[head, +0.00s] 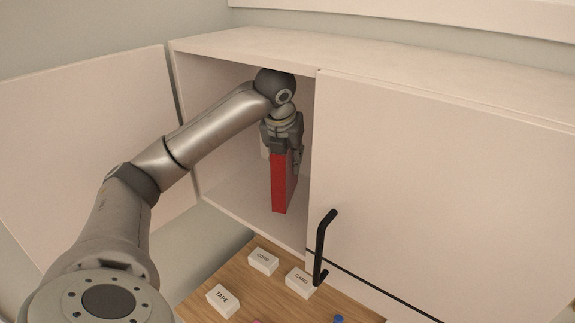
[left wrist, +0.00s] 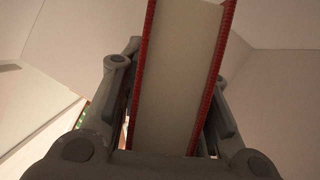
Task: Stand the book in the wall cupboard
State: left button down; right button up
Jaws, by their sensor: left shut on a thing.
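A red book (head: 284,183) is upright inside the open left part of the white wall cupboard (head: 235,190). My left gripper (head: 283,150) is shut on the top part of the book, reaching in from the left. In the left wrist view the book (left wrist: 180,75) shows its pale page edges between red covers, with the gripper's fingers (left wrist: 172,100) on both sides. The book's lower end is close to the cupboard floor; I cannot tell whether it touches. My right gripper is not in view.
The cupboard's left door (head: 90,150) is swung open. The right door (head: 440,190), with a black handle (head: 322,245), is closed. Below, a wooden surface (head: 245,290) bears white boxes labelled TAPE (head: 222,300), CORD (head: 263,261) and CARD (head: 301,283).

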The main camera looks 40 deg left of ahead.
pick_arm(q)
jog(key=shift+f+p, duration=0.65)
jog(key=shift+f, duration=0.55)
jog(key=shift+w+f, duration=0.1)
jog(key=shift+f, duration=0.4)
jog(key=shift+f, duration=0.1)
jog(key=c, duration=1.1)
grip_release()
